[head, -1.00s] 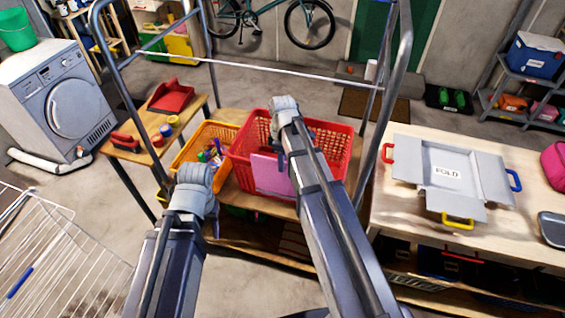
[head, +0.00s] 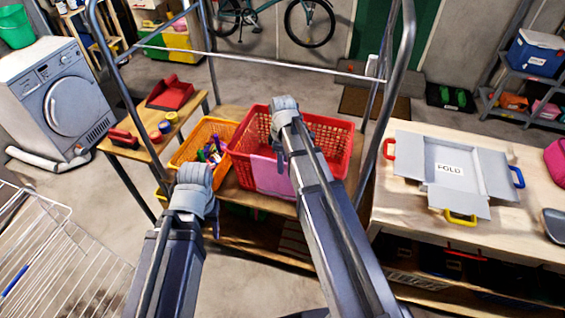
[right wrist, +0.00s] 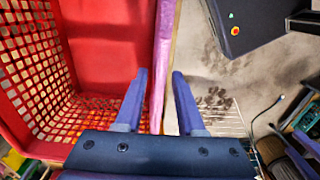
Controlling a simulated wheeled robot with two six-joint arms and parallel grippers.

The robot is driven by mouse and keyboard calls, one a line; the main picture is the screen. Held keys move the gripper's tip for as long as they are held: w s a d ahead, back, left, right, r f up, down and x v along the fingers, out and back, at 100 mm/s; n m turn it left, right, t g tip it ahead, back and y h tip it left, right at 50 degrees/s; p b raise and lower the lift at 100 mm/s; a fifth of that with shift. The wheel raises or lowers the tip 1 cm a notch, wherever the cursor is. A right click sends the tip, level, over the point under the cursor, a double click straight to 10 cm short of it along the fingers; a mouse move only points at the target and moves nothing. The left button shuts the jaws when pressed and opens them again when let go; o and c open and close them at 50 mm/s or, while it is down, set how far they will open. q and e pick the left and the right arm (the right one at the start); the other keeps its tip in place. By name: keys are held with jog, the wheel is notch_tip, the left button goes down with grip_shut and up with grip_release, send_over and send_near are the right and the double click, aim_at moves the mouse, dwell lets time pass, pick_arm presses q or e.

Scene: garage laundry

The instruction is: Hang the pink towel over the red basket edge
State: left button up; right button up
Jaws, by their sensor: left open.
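The red basket (head: 335,150) stands on the cart shelf, and its lattice wall and rim (right wrist: 30,90) fill the left of the right wrist view. The pink towel (head: 270,176) hangs over the basket's near rim, with a flap down the outside. In the right wrist view the towel (right wrist: 162,60) is a narrow pink strip along the rim. My right gripper (right wrist: 158,75) is open, its fingers on either side of the towel and rim, with gaps beside them. In the head view, the right gripper (head: 280,160) partly hides the towel. My left gripper (head: 213,225) is open and empty, left of the basket.
An orange basket (head: 185,150) with several small items sits left of the red one. Metal cart posts (head: 385,110) and a crossbar frame the baskets.

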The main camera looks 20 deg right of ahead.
jog(key=shift+o, duration=0.9)
notch_tip(320, 180, up, 8)
jog(key=p, duration=0.8)
jog(key=shift+f, duration=0.1)
jog(key=s+a+f+m+b, duration=0.2)
jog(key=s+a+m, duration=0.1)
jog(key=s+a, duration=0.4)
jog(key=s+a+f+m+h+b, duration=0.1)
jog(key=s+a+f+m+b, duration=0.2)
jog(key=s+a, duration=0.5)
jog(key=shift+s+f+m+b, duration=0.2)
jog(key=shift+s+m+b, duration=0.15)
jog(key=shift+s+m, duration=0.4)
jog(key=shift+s+a, duration=0.15)
jog(key=shift+a, duration=0.05)
